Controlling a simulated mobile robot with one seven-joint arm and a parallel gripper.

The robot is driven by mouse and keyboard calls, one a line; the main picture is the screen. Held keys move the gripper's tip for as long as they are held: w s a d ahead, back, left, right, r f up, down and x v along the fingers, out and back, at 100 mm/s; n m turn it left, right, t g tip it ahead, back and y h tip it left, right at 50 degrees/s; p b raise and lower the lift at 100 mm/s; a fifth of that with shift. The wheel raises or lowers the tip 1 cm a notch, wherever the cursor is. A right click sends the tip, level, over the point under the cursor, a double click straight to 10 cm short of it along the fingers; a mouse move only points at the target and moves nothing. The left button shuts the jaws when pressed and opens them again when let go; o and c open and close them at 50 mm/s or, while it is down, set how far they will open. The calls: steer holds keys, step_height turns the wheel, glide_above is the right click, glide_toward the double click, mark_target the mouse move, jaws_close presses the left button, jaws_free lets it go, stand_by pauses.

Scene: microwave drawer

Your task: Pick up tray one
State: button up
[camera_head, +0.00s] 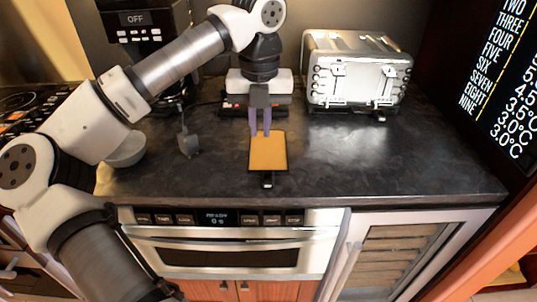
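A flat orange-yellow tray (267,155) lies on the dark countertop near its front edge, with a small black piece (267,180) sticking out at its near end. I see no label marking it as tray one. My gripper (260,133) points down at the far edge of the tray, its two purple-grey fingers apart with a narrow gap. Nothing shows held between them. I cannot tell whether the fingertips touch the tray.
A silver toaster (357,72) stands at the back right. A coffee machine (150,35) is at the back left, with a grey bowl (126,150) and a small dark grey object (188,143) nearer. The microwave drawer (225,250) is below. The right countertop is clear.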

steer(key=p, duration=0.1)
glide_above(263, 174)
steer(key=f, duration=0.7)
steer(key=shift+s+a+f, duration=0.15)
steer(key=shift+s+f, duration=0.2)
steer(key=shift+w+f+p, duration=0.15)
steer(key=shift+f+p, duration=0.45)
steer(key=shift+f, duration=0.7)
steer(key=shift+w+f+p, duration=0.15)
steer(key=shift+f+p, duration=0.45)
steer(key=shift+f, duration=0.7)
jaws_close()
